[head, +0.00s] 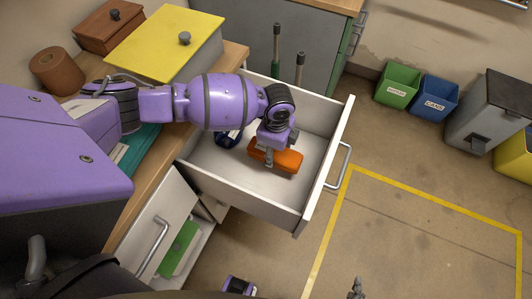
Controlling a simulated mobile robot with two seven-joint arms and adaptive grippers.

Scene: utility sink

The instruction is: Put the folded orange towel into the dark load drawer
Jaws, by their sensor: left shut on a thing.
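The folded orange towel (289,162) is a small flat block over the open drawer (225,191). The drawer has pale walls, a light grey floor and a bar handle on its front; it does not look dark. My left gripper (268,154) points down into the drawer and is shut on the left part of the towel. I cannot tell whether the towel touches the drawer floor. Only a small grey part of my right gripper (356,288) shows at the bottom edge, away from the drawer.
A dark blue item (229,138) lies in the drawer, left of the towel. A lower white door (150,225) stands open below the wooden counter. The counter holds a yellow-lidded box (163,44). Green (398,85) and blue (434,96) bins stand at the right.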

